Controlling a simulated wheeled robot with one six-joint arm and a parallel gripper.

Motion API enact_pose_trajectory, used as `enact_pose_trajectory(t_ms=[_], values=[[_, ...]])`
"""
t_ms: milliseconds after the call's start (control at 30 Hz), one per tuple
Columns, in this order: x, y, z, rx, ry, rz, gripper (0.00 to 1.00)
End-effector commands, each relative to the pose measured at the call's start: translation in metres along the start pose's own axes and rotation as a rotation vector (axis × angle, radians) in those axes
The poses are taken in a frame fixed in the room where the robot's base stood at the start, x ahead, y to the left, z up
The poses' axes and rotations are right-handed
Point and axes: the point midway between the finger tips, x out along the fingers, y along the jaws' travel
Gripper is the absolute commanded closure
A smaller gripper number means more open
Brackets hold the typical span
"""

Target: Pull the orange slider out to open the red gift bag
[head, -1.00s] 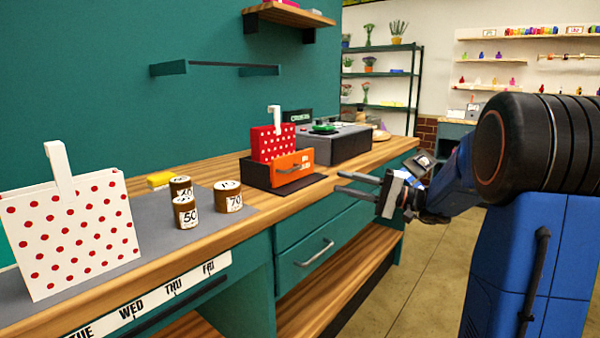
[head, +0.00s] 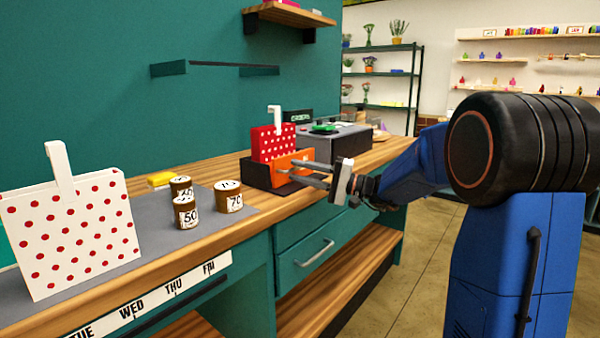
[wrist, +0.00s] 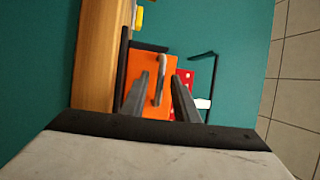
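The orange slider (head: 291,166) is an upright orange panel with a handle, at the front of a dark tray (head: 257,173) on the counter. In the wrist view the slider (wrist: 140,77) faces me, and its pale handle (wrist: 161,66) lies between my fingers. The red gift bag (head: 268,145) with white dots and a white strap stands behind the slider; a strip of it shows in the wrist view (wrist: 185,80). My gripper (head: 300,172) is open, its fingertips in front of the slider near the handle. I cannot tell whether they touch it.
A white bag with red dots (head: 70,230) stands at the counter's left. A grey machine (head: 345,143) stands behind the tray. A drawer handle (head: 315,253) sticks out below the counter.

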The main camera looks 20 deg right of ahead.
Motion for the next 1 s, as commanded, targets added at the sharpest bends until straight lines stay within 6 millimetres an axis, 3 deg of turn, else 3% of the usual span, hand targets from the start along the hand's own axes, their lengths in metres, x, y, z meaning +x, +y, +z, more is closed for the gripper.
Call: enact_pose_trajectory(t_ms=[300, 333, 433, 467, 733, 1000], values=[[0.003, 0.000, 0.000, 0.000, 0.000, 0.000, 0.72], [0.003, 0.000, 0.000, 0.000, 0.000, 0.000, 0.75], [0.003, 0.000, 0.000, 0.000, 0.000, 0.000, 0.99], [0.003, 0.000, 0.000, 0.000, 0.000, 0.000, 1.00], [-0.003, -0.001, 0.001, 0.000, 0.001, 0.000, 1.00], [-0.034, -0.007, 0.014, 0.000, 0.002, 0.000, 1.00]])
